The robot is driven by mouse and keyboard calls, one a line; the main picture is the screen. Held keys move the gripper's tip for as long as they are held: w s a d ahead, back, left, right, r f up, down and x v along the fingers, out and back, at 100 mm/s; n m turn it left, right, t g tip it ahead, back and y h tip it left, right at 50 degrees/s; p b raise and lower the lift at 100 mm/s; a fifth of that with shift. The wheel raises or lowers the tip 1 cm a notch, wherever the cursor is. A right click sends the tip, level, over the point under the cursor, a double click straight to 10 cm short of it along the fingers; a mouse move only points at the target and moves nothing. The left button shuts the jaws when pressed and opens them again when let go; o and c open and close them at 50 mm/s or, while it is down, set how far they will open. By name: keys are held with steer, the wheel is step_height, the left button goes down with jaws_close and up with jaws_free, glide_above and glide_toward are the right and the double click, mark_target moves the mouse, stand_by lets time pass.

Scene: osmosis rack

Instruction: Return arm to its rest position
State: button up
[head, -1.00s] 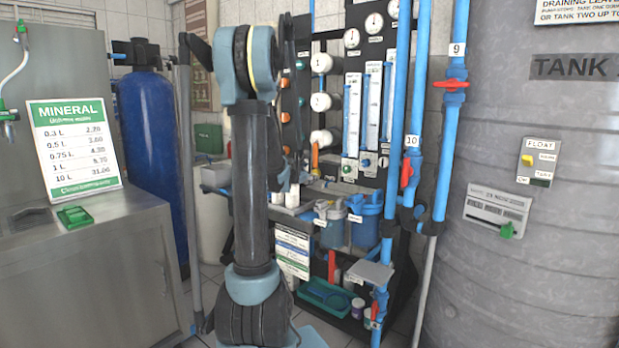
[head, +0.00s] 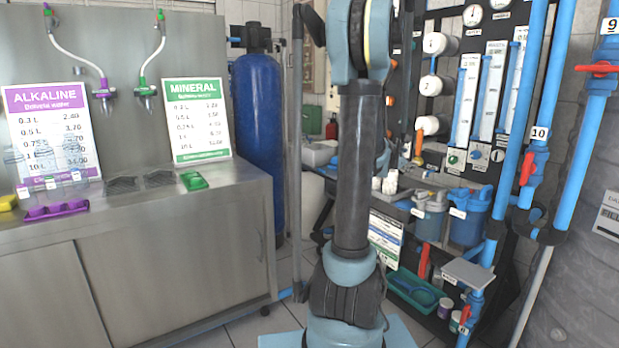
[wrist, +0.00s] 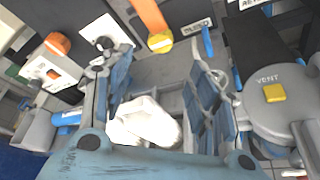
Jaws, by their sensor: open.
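My arm stands upright in the middle of the head view, its dark lower link rising from a blue-grey base. Its upper end runs out of the top of that view, and my gripper is not clearly visible there. In the wrist view my gripper (wrist: 158,88) is open, with its two blue-grey fingers apart. A crumpled-looking white thing (wrist: 145,122) shows between the finger bases; I cannot tell whether it touches them. An orange handle with a yellow end (wrist: 160,42) shows beyond the fingertips.
The rack (head: 405,110) with gauges and blue filter housings (head: 468,218) stands behind and right of my arm. Blue pipes (head: 510,130) rise at right. A steel counter (head: 150,235) is at left, a blue tank (head: 257,135) behind. Some tiled floor is clear between counter and arm.

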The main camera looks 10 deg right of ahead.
steer(key=s+a+f+m+g+y, duration=0.2)
steer(key=s+a+f+m+y, duration=0.2)
steer(key=s+a, duration=0.7)
steer(key=s+a+f+m+g+y, duration=0.2)
steer(key=s+a+f+m, duration=0.5)
steer(key=s+a, duration=0.5)
steer(key=s+a+f+m+g+y, duration=0.2)
steer(key=s+a+f+m+y, duration=0.3)
steer(key=s+a, duration=0.7)
steer(key=a+f, duration=0.1)
steer(key=a, duration=0.5)
steer(key=shift+m+g+y, duration=0.3)
steer(key=shift+g, duration=0.1)
steer(key=shift+f, duration=0.1)
